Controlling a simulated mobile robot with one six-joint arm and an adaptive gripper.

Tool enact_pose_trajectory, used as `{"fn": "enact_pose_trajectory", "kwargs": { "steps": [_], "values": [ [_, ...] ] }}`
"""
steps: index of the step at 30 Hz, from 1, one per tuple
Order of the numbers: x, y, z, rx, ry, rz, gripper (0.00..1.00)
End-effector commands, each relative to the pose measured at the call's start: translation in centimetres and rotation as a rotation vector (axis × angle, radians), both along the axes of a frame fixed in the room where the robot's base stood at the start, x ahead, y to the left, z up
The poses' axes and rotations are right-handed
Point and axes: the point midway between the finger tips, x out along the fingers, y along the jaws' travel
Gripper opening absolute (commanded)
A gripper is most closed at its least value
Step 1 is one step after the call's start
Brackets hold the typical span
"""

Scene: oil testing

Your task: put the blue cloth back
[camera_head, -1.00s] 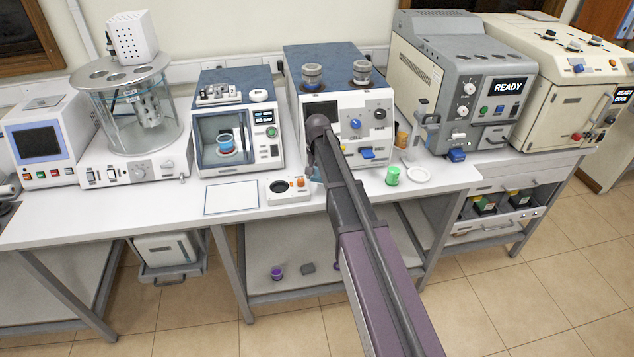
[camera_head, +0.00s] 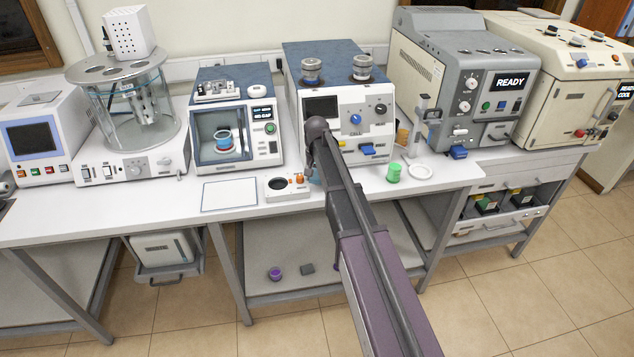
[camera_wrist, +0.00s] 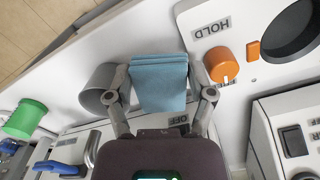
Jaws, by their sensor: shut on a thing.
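The blue cloth (camera_wrist: 158,84) is a folded light-blue pad between the two fingers of my gripper (camera_wrist: 160,92) in the wrist view. My gripper is shut on it and holds it above the white bench. In the head view my arm hides the gripper, and only a small bluish bit of the cloth (camera_head: 316,174) shows beside the arm. I cannot tell whether the cloth touches the bench.
A white device with an orange knob (camera_wrist: 221,65) and a dark round opening is right of the cloth in the wrist view. A green container (camera_head: 393,173) stands by a white dish (camera_head: 419,171). A grey cylinder (camera_wrist: 98,90) is close to the left finger. A white sheet (camera_head: 230,195) lies left.

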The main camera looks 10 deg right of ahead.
Motion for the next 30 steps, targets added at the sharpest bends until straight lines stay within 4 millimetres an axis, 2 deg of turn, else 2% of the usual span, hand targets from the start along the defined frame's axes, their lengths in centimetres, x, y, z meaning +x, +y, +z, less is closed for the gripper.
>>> {"fn": "enact_pose_trajectory", "kwargs": {
  "steps": [24, 25, 26, 30],
  "values": [
    [0.0, 0.1, -1.2, 0.000, 0.000, 0.001, 0.40],
    [0.0, 0.1, -1.1, 0.000, 0.000, 0.001, 0.76],
    [0.0, 0.1, -1.0, 0.000, 0.000, 0.001, 0.84],
    [0.0, 0.1, -1.0, 0.000, 0.000, 0.002, 0.84]
  ]
}}
